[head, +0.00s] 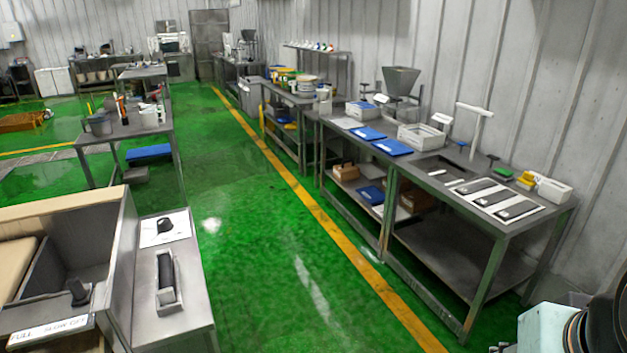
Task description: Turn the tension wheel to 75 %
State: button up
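A grey machine (145,300) with controls stands at the lower left of the head view. A black knob (165,225) sits on a white plate on its top. Nearer, a long dark part (166,268) sits in a light grey housing; it may be a wheel seen edge-on, but I cannot tell. A dark knob or lever (79,291) stands further left, above a label (48,331) that seems to read "FULL SLOW OFF". I cannot tell which control is the tension wheel, and no percent scale is readable. My gripper is not in view; part of my arm shows at the lower right.
A long metal bench (450,180) along the right wall holds blue trays, white boxes and a hopper (400,82). Another table (125,130) stands at the left, beyond the machine. The green floor (270,270) between machine and bench is clear, with a yellow line along it.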

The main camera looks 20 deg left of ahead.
aim_at(165, 225)
jog(key=i+u, duration=0.3)
jog(key=i, duration=0.25)
jog(key=i+l+u, duration=0.1)
jog(key=i+u, duration=0.15)
jog(key=i, duration=0.3)
jog(key=i+u, duration=0.35)
jog(key=i, duration=0.15)
jog(key=i+l+u, duration=0.15)
jog(key=i+u, duration=0.15)
jog(key=i, duration=0.2)
jog(key=i+u, duration=0.2)
jog(key=u, duration=0.2)
jog(key=i+u, duration=0.2)
jog(key=u, duration=0.15)
jog(key=i+u, duration=0.2)
jog(key=u, duration=0.2)
